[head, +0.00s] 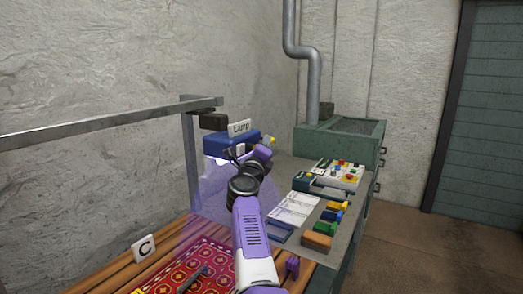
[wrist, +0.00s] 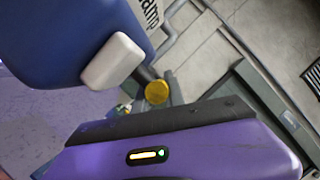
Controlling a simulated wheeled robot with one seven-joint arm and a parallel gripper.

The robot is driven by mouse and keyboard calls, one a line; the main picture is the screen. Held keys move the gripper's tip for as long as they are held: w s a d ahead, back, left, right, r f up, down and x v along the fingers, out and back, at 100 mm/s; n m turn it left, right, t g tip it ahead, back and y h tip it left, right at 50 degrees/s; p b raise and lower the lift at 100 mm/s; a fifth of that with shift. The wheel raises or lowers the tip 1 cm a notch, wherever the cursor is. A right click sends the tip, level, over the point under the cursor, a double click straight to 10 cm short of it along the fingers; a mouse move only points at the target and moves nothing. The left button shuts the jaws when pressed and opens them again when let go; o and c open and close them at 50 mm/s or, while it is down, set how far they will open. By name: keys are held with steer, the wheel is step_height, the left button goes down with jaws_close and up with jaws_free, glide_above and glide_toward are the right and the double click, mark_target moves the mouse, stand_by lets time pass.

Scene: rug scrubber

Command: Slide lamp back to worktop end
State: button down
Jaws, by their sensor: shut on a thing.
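The lamp (head: 222,146) is a blue box with a "Lamp" sign on top, hung at the metal rail (head: 110,122) over the worktop end with the rug (head: 197,268). It casts violet light downward. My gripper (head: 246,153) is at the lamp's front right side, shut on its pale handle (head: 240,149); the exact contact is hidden. In the wrist view the blue lamp body (wrist: 60,40) fills the upper left, with the white handle block (wrist: 112,62) and a yellow-ended knob (wrist: 156,92) beside it. My purple gripper part crosses the bottom.
The worktop (head: 285,163) right of my arm holds papers (head: 294,208), several coloured blocks (head: 334,214) and a button panel (head: 338,172). A green tank (head: 342,138) stands behind. A "C" sign (head: 144,248) stands by the rug. Open floor (head: 440,255) lies right.

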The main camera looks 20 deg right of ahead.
steer(key=shift+w+r, duration=0.15)
steer(key=shift+d, duration=0.1)
steer(key=c, duration=1.7)
jaws_free()
steer(key=shift+w+d, duration=0.1)
steer(key=p+v, duration=0.1)
steer(key=v, duration=0.7)
steer(key=shift+d, duration=0.1)
